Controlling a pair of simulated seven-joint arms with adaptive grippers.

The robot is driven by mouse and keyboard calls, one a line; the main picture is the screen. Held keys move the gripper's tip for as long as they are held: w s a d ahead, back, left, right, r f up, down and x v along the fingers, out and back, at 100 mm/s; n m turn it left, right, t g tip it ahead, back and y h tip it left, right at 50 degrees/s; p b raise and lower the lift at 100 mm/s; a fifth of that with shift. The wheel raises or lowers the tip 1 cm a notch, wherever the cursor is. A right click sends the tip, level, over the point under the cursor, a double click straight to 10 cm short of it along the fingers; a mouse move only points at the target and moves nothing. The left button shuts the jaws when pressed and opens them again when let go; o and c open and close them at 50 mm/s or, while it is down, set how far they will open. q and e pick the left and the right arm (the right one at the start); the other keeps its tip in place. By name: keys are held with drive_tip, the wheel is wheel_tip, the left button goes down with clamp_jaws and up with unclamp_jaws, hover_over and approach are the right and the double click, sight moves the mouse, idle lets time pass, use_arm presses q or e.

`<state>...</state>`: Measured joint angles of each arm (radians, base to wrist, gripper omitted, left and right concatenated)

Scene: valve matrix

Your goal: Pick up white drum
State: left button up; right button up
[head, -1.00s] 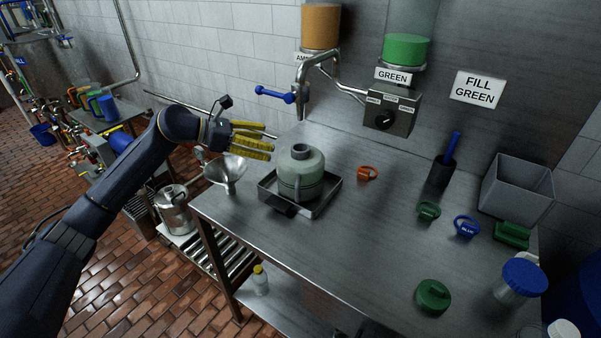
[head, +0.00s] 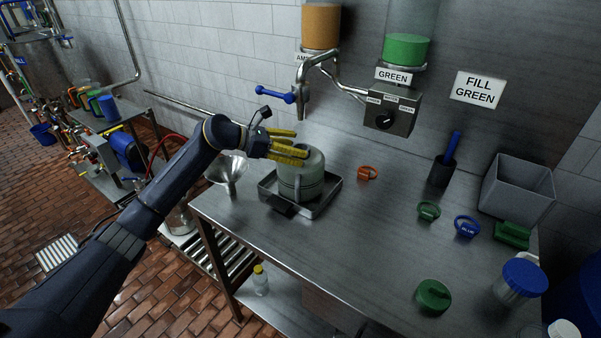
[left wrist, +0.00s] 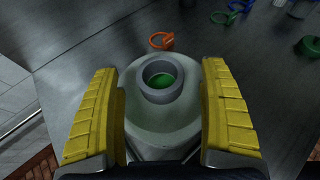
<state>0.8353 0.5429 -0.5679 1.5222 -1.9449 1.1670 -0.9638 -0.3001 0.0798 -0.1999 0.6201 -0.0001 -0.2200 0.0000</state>
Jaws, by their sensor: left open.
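The white drum (head: 298,186) is a pale grey-green container with a ring-shaped neck and a side handle. It stands upright in a shallow metal tray (head: 323,207) on the steel bench. My left gripper (head: 300,153) is open at the drum's top, its yellow fingers hiding the neck in the head view. In the left wrist view the drum (left wrist: 185,122) lies between the two yellow fingers (left wrist: 162,115), with green showing inside its neck. Gaps show between fingers and neck; I cannot tell whether they touch the body. My right gripper is not in view.
A blue-handled tap (head: 303,98) hangs above the tray. A metal funnel (head: 227,172) stands left of it. An orange ring tag (head: 367,173) lies to the right. Green and blue tags, a green lid (head: 433,295) and a grey bin (head: 516,190) are farther right. The bench's middle is clear.

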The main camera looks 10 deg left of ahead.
use_arm(q)
drive_tip(key=shift+w+d+f, duration=0.1)
drive_tip(key=shift+w+d, duration=0.05)
drive_tip(key=shift+d, duration=0.15)
drive_tip(key=shift+c, duration=0.4)
drive_tip(key=c, duration=1.5)
drive_tip(key=shift+r, duration=0.2)
drive_tip(key=shift+c, duration=0.5)
drive_tip(key=shift+w+r, duration=0.1)
drive_tip(key=shift+r, duration=0.05)
